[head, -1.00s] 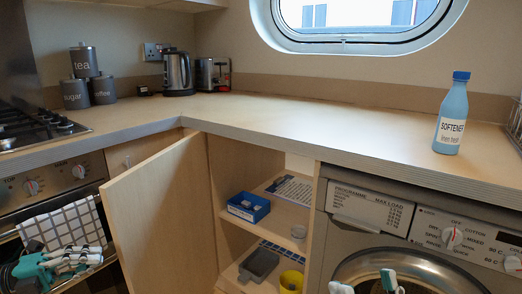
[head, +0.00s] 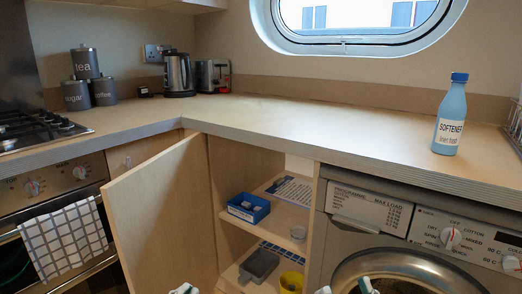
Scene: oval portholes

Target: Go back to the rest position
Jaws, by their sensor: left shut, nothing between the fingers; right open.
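My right gripper (head: 345,288) shows as two white fingertips at the bottom edge, in front of the washing machine. They are spread apart with nothing between them. The rest of both grippers is below the picture. Neither fingertip pair is seen holding a thing.
The wooden cupboard door (head: 163,215) stands open between the oven (head: 30,188) and the washing machine (head: 440,240). A softener bottle (head: 450,118) stands on the mostly clear worktop (head: 300,125).

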